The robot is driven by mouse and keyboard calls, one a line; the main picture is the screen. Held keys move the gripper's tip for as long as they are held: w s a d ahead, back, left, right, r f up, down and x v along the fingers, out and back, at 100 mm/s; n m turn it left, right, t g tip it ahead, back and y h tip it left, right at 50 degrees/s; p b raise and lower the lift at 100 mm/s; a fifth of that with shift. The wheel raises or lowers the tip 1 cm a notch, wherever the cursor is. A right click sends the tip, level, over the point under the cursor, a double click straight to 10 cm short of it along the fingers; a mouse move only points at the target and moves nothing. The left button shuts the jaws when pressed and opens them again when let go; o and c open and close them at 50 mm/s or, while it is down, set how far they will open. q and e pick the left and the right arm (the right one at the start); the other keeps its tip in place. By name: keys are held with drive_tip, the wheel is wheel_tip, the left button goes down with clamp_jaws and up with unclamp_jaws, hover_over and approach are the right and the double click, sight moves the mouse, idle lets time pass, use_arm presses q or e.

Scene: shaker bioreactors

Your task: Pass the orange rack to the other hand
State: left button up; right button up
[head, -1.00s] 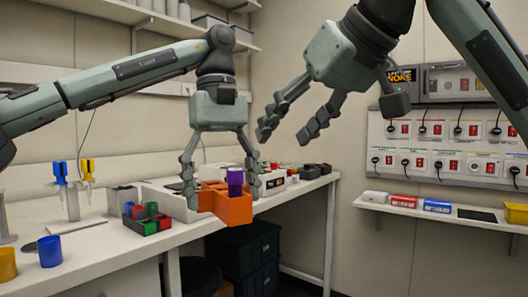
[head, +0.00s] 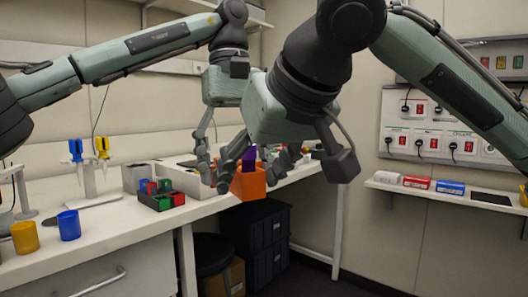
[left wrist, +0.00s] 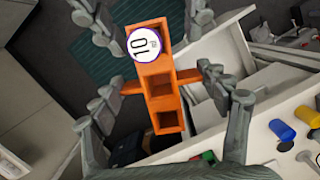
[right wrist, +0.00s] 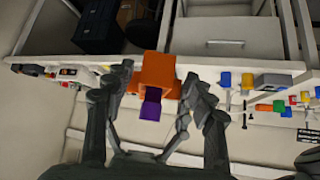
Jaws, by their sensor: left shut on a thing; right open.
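The orange rack (head: 250,185) is held in the air in front of the bench. In the left wrist view the rack (left wrist: 161,100) shows a row of compartments, with a purple-rimmed round piece marked 10 (left wrist: 145,44) in the end one. My left gripper (left wrist: 160,83) is shut on the rack's middle, a finger on each side. My right gripper (right wrist: 158,82) is open, its fingers either side of the rack's end with the purple piece (right wrist: 151,103). I cannot tell whether they touch it. In the head view my right arm hides part of both grippers.
The white bench (head: 115,228) carries a dark rack with red, green and blue pieces (head: 160,196), a blue cup (head: 69,225) and a yellow cup (head: 25,238). Dark crates (head: 262,240) and a stool (head: 211,255) stand below. A wall shelf (head: 440,195) is at right.

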drive_tip(key=shift+x, duration=1.1)
drive_tip(key=c, duration=1.1)
use_arm(q)
drive_tip(key=o, duration=1.3)
drive_tip(key=shift+c, duration=0.2)
use_arm(e)
drive_tip(key=shift+c, duration=0.8)
use_arm(q)
wheel_tip(320, 180, up, 8)
drive_tip(key=shift+w+a+f, duration=0.2)
drive_tip(key=shift+w+a, duration=0.05)
drive_tip(key=shift+w, duration=0.2)
